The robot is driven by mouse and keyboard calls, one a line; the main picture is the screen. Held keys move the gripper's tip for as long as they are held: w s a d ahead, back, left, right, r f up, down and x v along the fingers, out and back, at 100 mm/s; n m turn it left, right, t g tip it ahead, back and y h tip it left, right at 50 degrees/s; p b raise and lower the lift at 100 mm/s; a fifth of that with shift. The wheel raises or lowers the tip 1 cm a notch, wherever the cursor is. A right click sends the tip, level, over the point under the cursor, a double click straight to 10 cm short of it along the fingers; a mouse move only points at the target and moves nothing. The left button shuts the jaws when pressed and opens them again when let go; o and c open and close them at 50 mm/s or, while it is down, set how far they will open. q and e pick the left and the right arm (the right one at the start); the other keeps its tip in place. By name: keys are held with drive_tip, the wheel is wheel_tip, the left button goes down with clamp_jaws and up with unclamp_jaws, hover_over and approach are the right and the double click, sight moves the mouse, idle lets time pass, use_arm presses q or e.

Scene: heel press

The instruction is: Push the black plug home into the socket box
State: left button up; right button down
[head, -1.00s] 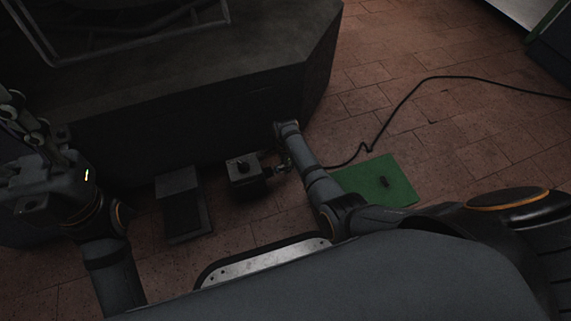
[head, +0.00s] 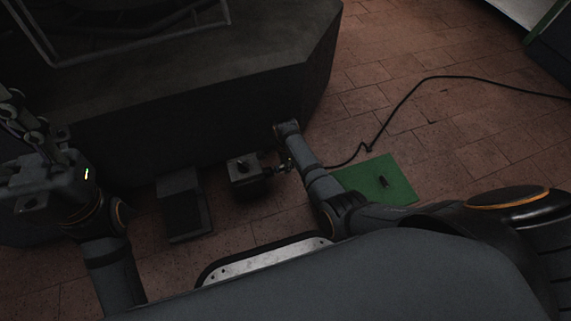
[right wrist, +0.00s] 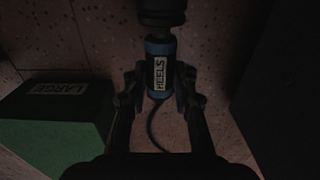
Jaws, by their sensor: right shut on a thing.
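In the right wrist view the right gripper (right wrist: 159,88) is shut on the plug (right wrist: 159,68), which has a blue-banded body and a HEELS label. A black round part (right wrist: 161,12) stands in line with the plug; I cannot tell how deep they meet. My left gripper (head: 22,120) is raised at the left edge, its opening unclear.
A black cable (head: 395,115) runs from the gripper area across the brick floor. A dark pedal-like block (head: 183,205) stands left of the socket box.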

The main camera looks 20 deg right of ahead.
drive_tip(key=shift+r+p, duration=0.1)
drive_tip(key=shift+p, duration=0.25)
drive_tip(key=shift+a, duration=0.6)
idle(0.4)
drive_tip(key=c, duration=1)
unclamp_jaws()
